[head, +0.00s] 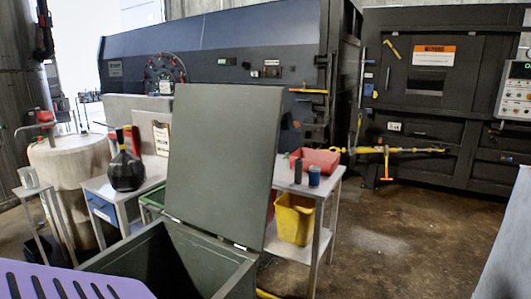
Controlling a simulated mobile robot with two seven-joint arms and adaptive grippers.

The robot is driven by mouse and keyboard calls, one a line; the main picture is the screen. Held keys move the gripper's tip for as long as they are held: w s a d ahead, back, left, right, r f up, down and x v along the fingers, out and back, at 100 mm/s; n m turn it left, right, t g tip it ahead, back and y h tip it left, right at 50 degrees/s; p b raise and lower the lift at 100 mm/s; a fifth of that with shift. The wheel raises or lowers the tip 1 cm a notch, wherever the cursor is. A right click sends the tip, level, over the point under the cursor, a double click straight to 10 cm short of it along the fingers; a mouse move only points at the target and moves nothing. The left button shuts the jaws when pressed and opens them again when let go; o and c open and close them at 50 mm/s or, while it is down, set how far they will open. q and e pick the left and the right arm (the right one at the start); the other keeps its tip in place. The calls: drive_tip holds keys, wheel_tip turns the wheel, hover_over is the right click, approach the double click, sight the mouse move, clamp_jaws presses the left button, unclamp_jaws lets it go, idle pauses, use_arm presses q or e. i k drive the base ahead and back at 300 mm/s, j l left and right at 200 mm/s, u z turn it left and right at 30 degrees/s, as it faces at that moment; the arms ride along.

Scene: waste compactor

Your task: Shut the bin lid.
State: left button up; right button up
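The bin (218,271) is a dark green-grey box at the bottom centre of the head view, and its dark inside shows from above. Its lid (222,150) is a flat panel of the same colour. The lid stands up, nearly upright and leaning slightly back, attached along the bin's far right edge. The bin's front and lower parts are cut off by the frame. Neither of my grippers shows in this view, and nothing is seen touching the lid.
A purple slotted object (75,283) fills the bottom left corner near the bin. Behind the lid, a metal table (330,192) carries a red tray (318,159) and small cans, with a yellow bucket (294,218) below. The brown floor (400,240) at right is clear.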

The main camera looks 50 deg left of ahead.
sight(223, 141)
drive_tip(key=i+u, duration=0.25)
drive_tip(key=i, duration=0.2)
drive_tip(key=i+l+u, duration=0.2)
drive_tip(key=i, duration=0.3)
drive_tip(key=i+l+u, duration=0.25)
drive_tip(key=i, duration=0.2)
drive_tip(key=i+u, duration=0.25)
drive_tip(key=u, duration=0.25)
drive_tip(key=i+l+u, duration=0.15)
drive_tip(key=u, duration=0.3)
drive_tip(key=i+l+u, duration=0.2)
drive_tip(key=u, duration=0.3)
drive_tip(key=i+l+u, duration=0.15)
drive_tip(key=u, duration=0.3)
drive_tip(key=i+l+u, duration=0.15)
drive_tip(key=u, duration=0.25)
drive_tip(key=i+l+u, duration=0.1)
drive_tip(key=l+u, duration=0.35)
drive_tip(key=i+l+u, duration=0.1)
drive_tip(key=l+u, duration=0.2)
drive_tip(key=i+l+u, duration=0.1)
drive_tip(key=l+u, duration=0.25)
